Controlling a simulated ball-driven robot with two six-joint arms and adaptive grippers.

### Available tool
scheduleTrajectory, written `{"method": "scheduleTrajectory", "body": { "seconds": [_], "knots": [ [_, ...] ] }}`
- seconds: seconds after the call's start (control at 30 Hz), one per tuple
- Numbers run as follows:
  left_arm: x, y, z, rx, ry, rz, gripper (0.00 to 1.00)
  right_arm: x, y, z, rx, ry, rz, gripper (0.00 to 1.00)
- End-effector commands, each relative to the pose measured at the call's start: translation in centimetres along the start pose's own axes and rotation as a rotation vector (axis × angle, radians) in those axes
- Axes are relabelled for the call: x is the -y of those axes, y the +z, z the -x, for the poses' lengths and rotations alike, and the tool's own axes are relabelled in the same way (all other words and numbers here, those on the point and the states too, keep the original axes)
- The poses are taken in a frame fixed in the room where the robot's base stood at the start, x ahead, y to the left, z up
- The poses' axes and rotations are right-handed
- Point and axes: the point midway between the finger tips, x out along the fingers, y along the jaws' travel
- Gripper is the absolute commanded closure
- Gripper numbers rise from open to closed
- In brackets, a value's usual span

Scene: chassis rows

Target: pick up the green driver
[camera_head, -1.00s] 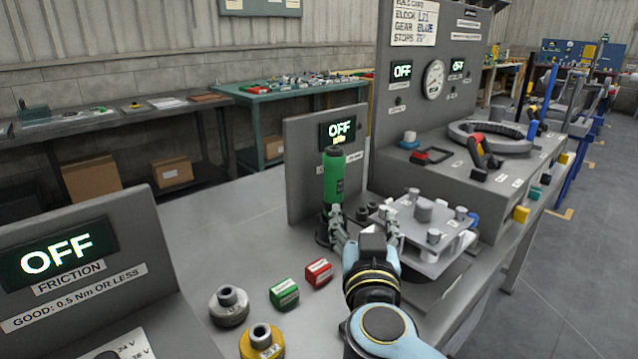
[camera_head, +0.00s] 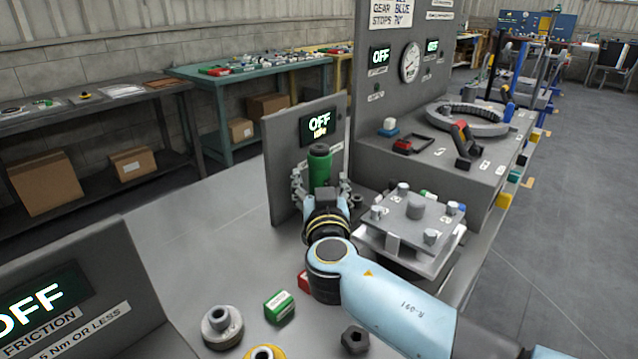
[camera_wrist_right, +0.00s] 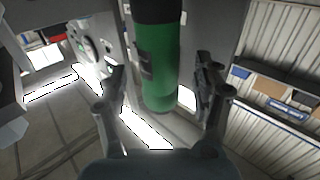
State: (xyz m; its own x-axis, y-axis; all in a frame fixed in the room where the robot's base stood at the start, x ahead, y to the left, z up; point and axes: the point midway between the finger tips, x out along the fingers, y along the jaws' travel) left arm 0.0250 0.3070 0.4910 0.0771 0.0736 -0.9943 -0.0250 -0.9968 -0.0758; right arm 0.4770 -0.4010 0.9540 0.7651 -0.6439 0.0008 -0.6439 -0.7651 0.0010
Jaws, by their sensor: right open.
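The green driver (camera_head: 320,168) stands upright in front of the small grey panel with an OFF display, its dark cap on top. My right gripper (camera_head: 321,190) is open, with one finger on each side of the driver; its wrist hides the driver's lower part in the head view. In the right wrist view the driver (camera_wrist_right: 159,62) hangs between the spread fingers of the right gripper (camera_wrist_right: 162,95), with gaps showing on both sides. Whether a finger touches it elsewhere I cannot tell. My left gripper is not in view.
A grey fixture plate with pegs (camera_head: 412,222) stands close right of my right wrist. A green block (camera_head: 279,306), a partly hidden red block (camera_head: 304,282), a grey round part (camera_head: 222,325) and a dark nut (camera_head: 355,339) lie in front. The bench left of the panel is clear.

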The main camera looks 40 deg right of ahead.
Motion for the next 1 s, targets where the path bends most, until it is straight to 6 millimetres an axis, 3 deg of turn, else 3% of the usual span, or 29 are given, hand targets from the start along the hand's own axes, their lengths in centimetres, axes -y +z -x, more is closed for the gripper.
{"method": "scheduleTrajectory", "body": {
  "seconds": [0.03, 0.17, 0.43, 0.9, 1.0],
  "knots": [
    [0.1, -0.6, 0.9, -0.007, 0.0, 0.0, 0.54, -0.1, -0.6, -1.0, -0.002, 0.001, 0.002, 0.33],
    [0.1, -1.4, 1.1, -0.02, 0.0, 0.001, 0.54, 0.0, -0.3, -2.5, -0.001, 0.0, 0.001, 0.33],
    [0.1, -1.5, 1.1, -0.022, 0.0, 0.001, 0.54, 0.0, -0.1, -2.8, 0.0, 0.0, -0.001, 0.33],
    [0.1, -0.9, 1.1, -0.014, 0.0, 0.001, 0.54, 0.0, -0.1, -2.7, 0.0, 0.0, -0.001, 0.95],
    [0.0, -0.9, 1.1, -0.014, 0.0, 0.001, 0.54, 0.0, -0.1, -2.7, 0.0, 0.0, -0.001, 1.0]
  ]
}}
